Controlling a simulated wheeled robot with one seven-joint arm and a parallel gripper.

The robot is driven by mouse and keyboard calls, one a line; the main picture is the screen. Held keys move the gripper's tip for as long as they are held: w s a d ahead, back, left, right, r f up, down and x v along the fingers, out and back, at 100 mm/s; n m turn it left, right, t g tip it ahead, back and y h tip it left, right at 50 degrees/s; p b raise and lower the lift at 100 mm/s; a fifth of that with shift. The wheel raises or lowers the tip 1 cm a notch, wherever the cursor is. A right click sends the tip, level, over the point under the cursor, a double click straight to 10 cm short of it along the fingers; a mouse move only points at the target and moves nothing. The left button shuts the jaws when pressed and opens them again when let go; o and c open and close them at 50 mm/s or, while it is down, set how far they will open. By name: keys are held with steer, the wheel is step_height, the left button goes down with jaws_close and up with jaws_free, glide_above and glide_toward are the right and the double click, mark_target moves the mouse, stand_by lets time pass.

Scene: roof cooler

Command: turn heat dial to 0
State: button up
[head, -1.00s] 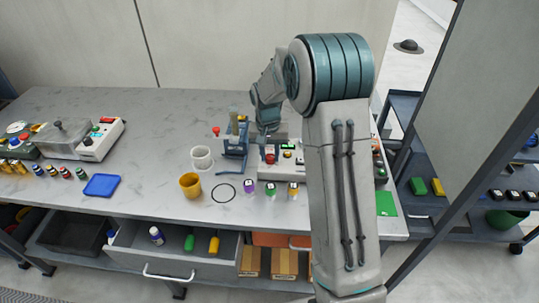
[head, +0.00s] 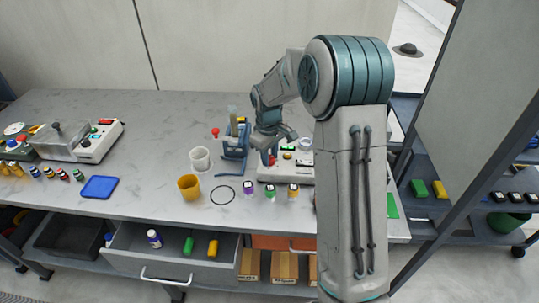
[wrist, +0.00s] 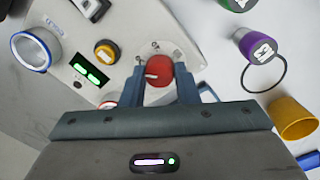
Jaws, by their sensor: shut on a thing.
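The heat dial is a red round knob (wrist: 158,71) with a light pointer mark. It sits on a pale control panel (wrist: 120,45) with small marks around the dial. My gripper (wrist: 161,78) is shut on the dial, one finger on each side of it. Left of the dial in the wrist view is a dark display (wrist: 90,72) with green digits, too small to read surely. A yellow button (wrist: 105,50) is above the display. In the head view my gripper (head: 272,148) is down over the dial at the left end of the pale unit (head: 292,175).
A blue stand (head: 235,143), a white cup (head: 200,159) and a yellow cup (head: 190,187) stand left of the unit. Several small capped bottles (head: 270,190) stand in front of it. The drawer (head: 175,250) below is open.

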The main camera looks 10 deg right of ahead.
mark_target(270, 159)
steer(key=n+p, duration=0.1)
steer(key=n, duration=0.4)
steer(key=shift+w+r+n, duration=0.1)
steer(key=shift+r+n, duration=0.05)
steer(key=shift+n, duration=0.15)
steer(key=shift+n+p, duration=0.55)
steer(key=shift+n, duration=1.55)
steer(key=o, duration=1)
steer(key=r, duration=0.9)
steer(key=r+b, duration=0.1)
steer(key=r, duration=0.3)
steer(key=shift+s+r, duration=0.35)
